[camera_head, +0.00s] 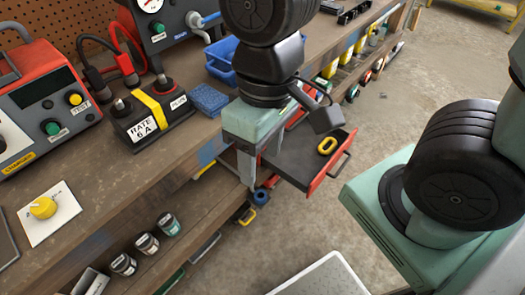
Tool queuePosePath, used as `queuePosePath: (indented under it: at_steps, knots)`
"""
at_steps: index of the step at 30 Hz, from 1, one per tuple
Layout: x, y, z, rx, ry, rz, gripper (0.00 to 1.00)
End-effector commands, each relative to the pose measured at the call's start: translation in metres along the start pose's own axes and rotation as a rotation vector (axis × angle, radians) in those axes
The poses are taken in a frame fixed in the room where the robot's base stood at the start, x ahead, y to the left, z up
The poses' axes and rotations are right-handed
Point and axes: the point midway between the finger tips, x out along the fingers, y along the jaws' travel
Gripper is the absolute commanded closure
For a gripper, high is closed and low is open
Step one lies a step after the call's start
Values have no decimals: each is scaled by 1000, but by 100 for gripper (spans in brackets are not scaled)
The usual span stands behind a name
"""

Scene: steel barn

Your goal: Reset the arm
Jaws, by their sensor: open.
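My gripper (258,168) is at the end of my arm, with a pale green body and grey fingers. It points down just off the front edge of the workbench (120,190), beside an open red-fronted drawer (288,163). Its jaws are open and I see nothing between them. My black arm joints above it hide part of the bench top.
A battery (150,112) marked "RATE 6A", a red charger (45,100), a blue sponge (209,99) and a blue bin (220,60) stand on the bench. A yellow ring (327,145) lies in the drawer. Jars (147,244) stand on the lower shelf. Concrete floor (415,70) is clear.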

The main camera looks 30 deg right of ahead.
Motion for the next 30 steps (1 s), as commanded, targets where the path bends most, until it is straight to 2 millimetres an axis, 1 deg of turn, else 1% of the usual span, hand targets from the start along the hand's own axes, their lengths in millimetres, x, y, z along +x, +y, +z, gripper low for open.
queuePosePath:
  at_steps: [1,3,6,13,18,21,30]
  knots:
    - [-1,-3,2,-81,15,32,46]
    - [-2,-4,3,-154,29,63,46]
    - [-2,-4,4,-191,36,79,46]
    - [-3,-4,4,-187,35,78,46]
    - [-20,-6,4,-186,35,77,46]
    - [-16,-5,4,-185,34,77,46]
    - [-16,-5,4,-184,34,77,46]
